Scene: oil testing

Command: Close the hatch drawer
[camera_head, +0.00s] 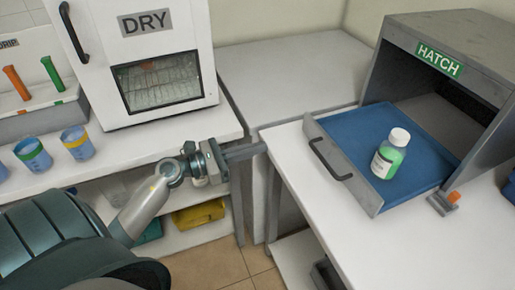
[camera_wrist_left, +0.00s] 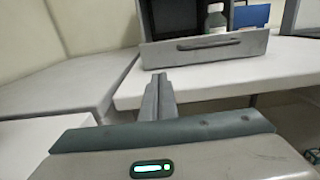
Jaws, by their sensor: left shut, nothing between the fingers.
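The hatch (camera_head: 452,50) is a grey box labelled HATCH at the right in the head view. Its drawer (camera_head: 345,190) is pulled out, with a blue floor, a grey front and a dark handle (camera_head: 328,160). A bottle (camera_head: 391,155) with green contents and a white cap stands in it. The drawer front (camera_wrist_left: 205,50) and handle (camera_wrist_left: 208,41) also show in the left wrist view. My left gripper (camera_head: 262,148) is shut and empty, left of the drawer front and apart from it. Its fingers (camera_wrist_left: 159,80) point toward the drawer. My right gripper is not in view.
A white cabinet labelled DRY (camera_head: 160,80) stands at the left, near several cups and a tube rack (camera_head: 38,120). A white table (camera_head: 300,225) carries the hatch, with clear space before the drawer. An orange-tipped grey piece (camera_head: 443,203) lies beside the drawer's right side.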

